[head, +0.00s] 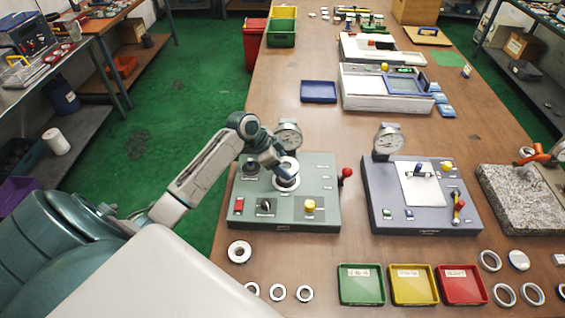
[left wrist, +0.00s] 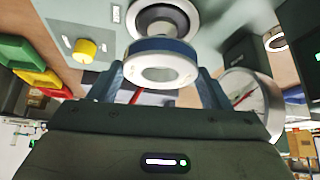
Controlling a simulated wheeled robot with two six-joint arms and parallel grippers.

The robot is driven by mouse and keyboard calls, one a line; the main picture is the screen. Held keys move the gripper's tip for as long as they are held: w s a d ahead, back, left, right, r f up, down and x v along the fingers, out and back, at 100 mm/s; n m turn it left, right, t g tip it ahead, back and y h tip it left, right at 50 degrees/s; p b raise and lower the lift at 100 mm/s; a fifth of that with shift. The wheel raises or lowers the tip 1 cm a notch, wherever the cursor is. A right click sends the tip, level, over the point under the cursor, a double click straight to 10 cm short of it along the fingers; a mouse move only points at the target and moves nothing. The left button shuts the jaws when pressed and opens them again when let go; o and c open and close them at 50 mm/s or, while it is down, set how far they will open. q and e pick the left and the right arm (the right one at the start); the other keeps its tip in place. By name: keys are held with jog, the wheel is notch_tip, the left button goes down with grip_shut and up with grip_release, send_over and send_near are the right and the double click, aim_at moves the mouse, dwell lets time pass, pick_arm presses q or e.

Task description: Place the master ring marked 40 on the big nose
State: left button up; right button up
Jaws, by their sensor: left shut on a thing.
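My left gripper (head: 283,166) is shut on a pale ring with a blue outer band (head: 288,165). The ring also shows in the left wrist view (left wrist: 160,66), between the two fingers (left wrist: 160,88). No number on it can be read. It is over the round nose (head: 286,184) on the grey-green gauge station. In the left wrist view, the nose's round flange (left wrist: 163,18) lies beyond the ring. I cannot tell whether ring and nose touch. My right gripper is in neither view.
A dial gauge (head: 288,134) stands behind the nose. A yellow knob (head: 309,206) and a red-ended lever (head: 346,173) are on the station. A second gauge station (head: 420,205) stands to the right. Loose rings (head: 239,251) and green, yellow and red trays (head: 413,300) lie in front.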

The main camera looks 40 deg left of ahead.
pick_arm(q)
jog(key=shift+f, duration=0.3)
jog(key=shift+f+b, duration=0.35)
jog(key=shift+b, duration=0.05)
jog(key=shift+f, duration=0.35)
jog(key=shift+f+b, duration=0.35)
jog(key=shift+b, duration=0.05)
jog(key=shift+f, duration=0.15)
jog(key=shift+f+b, duration=0.45)
jog(key=shift+f, duration=0.25)
jog(key=o, duration=1.4)
jog(key=shift+o, duration=0.7)
